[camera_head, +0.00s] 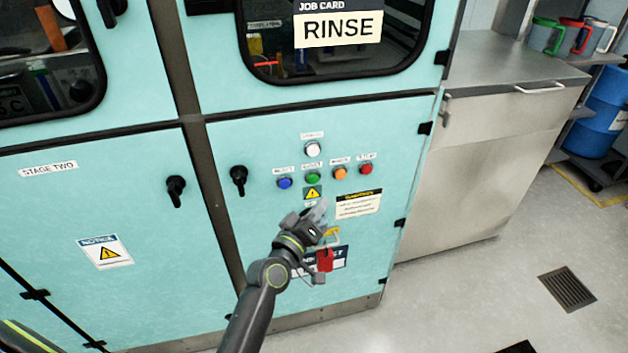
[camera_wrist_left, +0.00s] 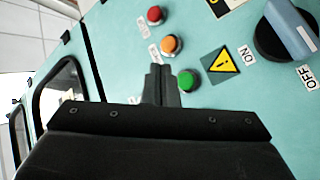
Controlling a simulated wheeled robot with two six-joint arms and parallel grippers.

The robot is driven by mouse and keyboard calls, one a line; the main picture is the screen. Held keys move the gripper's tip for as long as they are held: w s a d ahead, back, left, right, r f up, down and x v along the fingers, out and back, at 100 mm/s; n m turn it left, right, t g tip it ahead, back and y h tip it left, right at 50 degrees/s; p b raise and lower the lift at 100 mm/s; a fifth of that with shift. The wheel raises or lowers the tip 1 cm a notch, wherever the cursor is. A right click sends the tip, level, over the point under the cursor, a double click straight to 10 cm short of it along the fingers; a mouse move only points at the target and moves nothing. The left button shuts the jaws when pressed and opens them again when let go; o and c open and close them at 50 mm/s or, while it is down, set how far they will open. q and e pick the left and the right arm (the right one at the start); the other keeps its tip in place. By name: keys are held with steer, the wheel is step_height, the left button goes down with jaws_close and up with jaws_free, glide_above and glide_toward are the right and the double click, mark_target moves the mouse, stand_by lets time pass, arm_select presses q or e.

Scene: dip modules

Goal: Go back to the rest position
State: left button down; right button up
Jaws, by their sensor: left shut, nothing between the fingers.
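My left gripper (camera_head: 318,210) is in front of the teal cabinet's lower right door, just below the row of push buttons. In the left wrist view its two dark fingers (camera_wrist_left: 160,84) are together with nothing between them. The fingertips appear near the green button (camera_wrist_left: 188,80) and the orange button (camera_wrist_left: 171,44); whether they touch anything cannot be told. The red button (camera_wrist_left: 155,15) is farther up. In the head view the blue button (camera_head: 284,183) and white button (camera_head: 313,149) also show. My right gripper is not in view.
A rotary switch (camera_wrist_left: 285,35) with ON and OFF labels is near the gripper. A red tag-like item (camera_head: 324,260) hangs below it, partly covered by my arm. Black door handles (camera_head: 238,178) stick out at the left.

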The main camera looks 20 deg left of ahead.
arm_select(q)
steer(key=s+a+f+m+g+y, duration=0.1)
steer(key=s+a+f+g, duration=0.3)
steer(key=f, duration=0.8)
steer(key=s+f+m+g+y+p, duration=0.1)
steer(key=s+f+g, duration=0.1)
steer(key=s+f, duration=0.65)
steer(key=s+a+f+m+g+y, duration=0.1)
steer(key=s+a+f+g, duration=0.2)
steer(key=f, duration=1.2)
steer(key=s+a+f+m+g, duration=0.1)
steer(key=s+f, duration=0.4)
steer(key=s, duration=0.6)
steer(key=s+a+f+m+g+y+p, duration=0.1)
steer(key=s+a+f+g, duration=0.2)
steer(key=s, duration=0.9)
steer(key=s+a+f+m+g+y, duration=0.1)
steer(key=s+a+f+m+g, duration=0.1)
steer(key=s+f+g, duration=0.2)
steer(key=s+f, duration=0.3)
steer(key=s, duration=0.4)
steer(key=shift+s+a, duration=0.15)
steer(key=shift+a, duration=0.05)
steer(key=shift+f, duration=0.1)
